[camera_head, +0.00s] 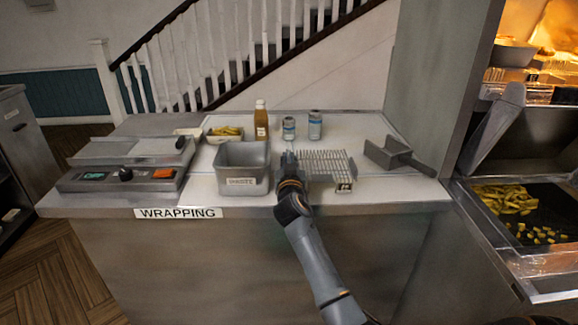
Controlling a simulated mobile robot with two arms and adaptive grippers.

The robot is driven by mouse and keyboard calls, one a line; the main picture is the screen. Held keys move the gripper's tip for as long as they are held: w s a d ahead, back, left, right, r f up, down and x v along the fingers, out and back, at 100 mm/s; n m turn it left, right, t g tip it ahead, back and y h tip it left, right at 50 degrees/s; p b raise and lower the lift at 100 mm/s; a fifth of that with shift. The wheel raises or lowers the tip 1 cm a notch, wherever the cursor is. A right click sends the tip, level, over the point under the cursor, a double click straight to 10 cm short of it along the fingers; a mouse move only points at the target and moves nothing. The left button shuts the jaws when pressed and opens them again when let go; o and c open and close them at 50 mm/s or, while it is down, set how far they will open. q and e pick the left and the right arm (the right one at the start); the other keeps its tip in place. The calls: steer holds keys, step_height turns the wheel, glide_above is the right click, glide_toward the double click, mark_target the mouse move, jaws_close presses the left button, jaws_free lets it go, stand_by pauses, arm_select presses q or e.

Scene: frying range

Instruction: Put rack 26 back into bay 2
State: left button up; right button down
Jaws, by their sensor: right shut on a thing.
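A wire rack (325,162) lies on the white top of the wrapping counter, right of the waste bin. A small tag (344,187) hangs at its front edge; its number is too small to read surely. My right gripper (289,160) is at the rack's left side, shut on it, with the arm reaching in from the lower right. The fingertips are small and partly hidden by the wrist. My left gripper is not in view. I cannot make out a bay marked 2.
A waste bin (243,168) stands close left of my gripper, with a wrapping machine (130,164) beyond. A bottle (261,121) and two cans (315,125) stand behind. A metal scoop (392,154) lies right of the rack. The fryer station (515,213) with chips is far right.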

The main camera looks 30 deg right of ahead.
steer(key=shift+f, duration=0.7)
steer(key=c, duration=1.5)
jaws_free()
steer(key=shift+s, duration=0.1)
steer(key=shift+o, duration=0.2)
steer(key=shift+f, duration=0.15)
steer(key=shift+s+a+f, duration=0.15)
steer(key=b+v, duration=0.2)
steer(key=v, duration=1.1)
steer(key=shift+s, duration=0.15)
steer(key=shift+a, duration=0.1)
